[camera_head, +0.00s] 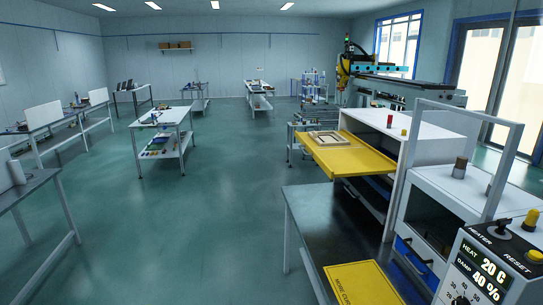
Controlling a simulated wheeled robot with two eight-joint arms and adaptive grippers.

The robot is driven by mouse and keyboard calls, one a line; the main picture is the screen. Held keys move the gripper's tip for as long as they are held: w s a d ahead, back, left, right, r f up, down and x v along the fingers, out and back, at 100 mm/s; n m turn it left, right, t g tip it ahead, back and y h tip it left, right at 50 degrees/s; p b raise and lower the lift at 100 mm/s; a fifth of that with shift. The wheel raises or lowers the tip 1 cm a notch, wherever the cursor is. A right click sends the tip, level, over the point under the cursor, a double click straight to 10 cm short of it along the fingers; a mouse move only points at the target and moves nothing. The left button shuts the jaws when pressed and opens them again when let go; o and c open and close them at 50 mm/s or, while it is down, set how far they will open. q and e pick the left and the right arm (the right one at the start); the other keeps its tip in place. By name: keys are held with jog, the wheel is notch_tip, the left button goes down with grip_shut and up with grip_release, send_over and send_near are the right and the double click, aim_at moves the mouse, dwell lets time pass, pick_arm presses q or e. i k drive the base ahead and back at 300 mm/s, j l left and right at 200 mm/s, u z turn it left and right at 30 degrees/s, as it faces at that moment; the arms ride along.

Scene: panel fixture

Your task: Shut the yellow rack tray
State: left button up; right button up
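The yellow rack tray (350,160) sticks out to the left from the white rack (440,140) in the head view. It is pulled out and level, above the dark table. A light wooden frame (326,138) lies on top of it near the far side. Neither of my grippers shows in this view.
A dark table (330,225) stands below the tray, with a yellow sign (362,284) at its near edge. A control panel with HEATER and RESET labels (495,265) is at the lower right. Workbenches (165,118) stand farther back. The green floor (170,230) at centre left is clear.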

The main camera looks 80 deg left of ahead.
aim_at(359, 158)
jog(key=u, duration=2.4)
jog(key=i+j+z, duration=0.1)
jog(key=z, duration=0.25)
jog(key=i+j+z, duration=0.1)
jog(key=z, duration=0.25)
jog(key=j+z, duration=0.15)
jog(key=z, duration=0.2)
jog(key=i+j, duration=0.05)
